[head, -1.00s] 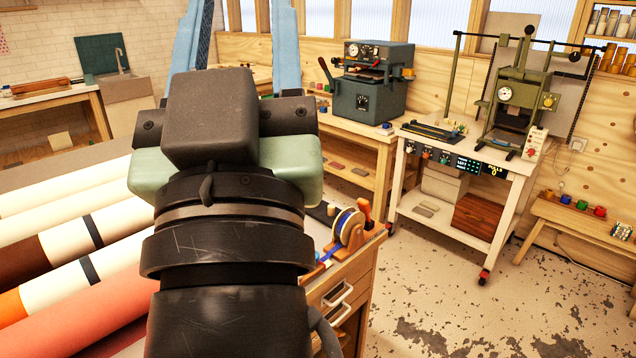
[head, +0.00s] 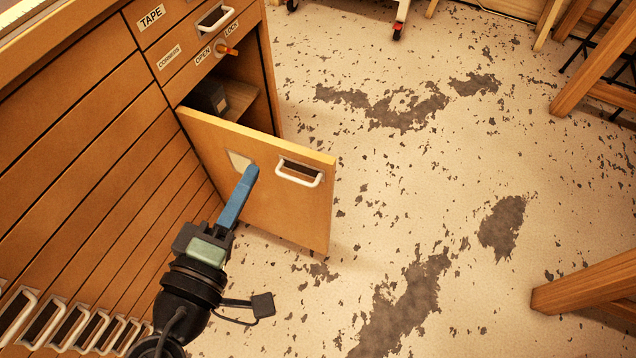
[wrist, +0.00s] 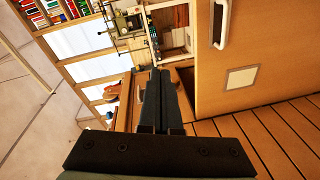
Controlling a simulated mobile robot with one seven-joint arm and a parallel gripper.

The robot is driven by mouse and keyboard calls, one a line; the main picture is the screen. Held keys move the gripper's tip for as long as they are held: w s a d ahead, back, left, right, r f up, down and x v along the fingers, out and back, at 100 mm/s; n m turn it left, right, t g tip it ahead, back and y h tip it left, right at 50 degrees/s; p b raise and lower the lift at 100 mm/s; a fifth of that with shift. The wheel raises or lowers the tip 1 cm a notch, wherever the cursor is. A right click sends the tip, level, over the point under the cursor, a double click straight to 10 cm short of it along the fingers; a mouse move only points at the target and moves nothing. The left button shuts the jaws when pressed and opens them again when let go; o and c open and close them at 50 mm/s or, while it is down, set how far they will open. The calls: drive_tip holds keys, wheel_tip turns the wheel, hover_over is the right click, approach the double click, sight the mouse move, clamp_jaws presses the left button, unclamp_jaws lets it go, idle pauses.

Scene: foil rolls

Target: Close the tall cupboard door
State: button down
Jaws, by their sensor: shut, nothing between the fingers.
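The cupboard door (head: 275,205) is a wooden panel that stands open, swung out from the cabinet front. It has a white handle (head: 299,172) near its free edge and a pale label beside it. Behind it the cupboard's dark opening (head: 222,97) shows a shelf and a dark item. My gripper (head: 251,172) is shut and empty. In the head view its blue fingers overlap the door's outer face by the label; I cannot tell whether they touch it. In the wrist view the door (wrist: 260,45) fills the upper right, to the right of my gripper's tips (wrist: 156,75).
Drawers marked TAPE and CORNERS (head: 170,58) and an orange latch (head: 228,51) between OPEN and LOCK sit above the opening. Slim drawers with white handles (head: 70,325) line the left. Wooden legs (head: 590,285) stand at right. The floor between is clear.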

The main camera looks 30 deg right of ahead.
drive_tip(key=n+h+b, duration=0.2)
drive_tip(key=b, duration=0.2)
approach(317, 163)
drive_tip(key=shift+g, duration=0.3)
drive_tip(key=b+x, duration=0.4)
drive_tip(key=x, duration=0.1)
drive_tip(key=shift+w+d+r, duration=0.2)
drive_tip(key=shift+w+d, duration=0.05)
drive_tip(key=shift+w, duration=0.05)
drive_tip(key=shift+w+d, duration=0.4)
drive_tip(key=shift+r, duration=0.1)
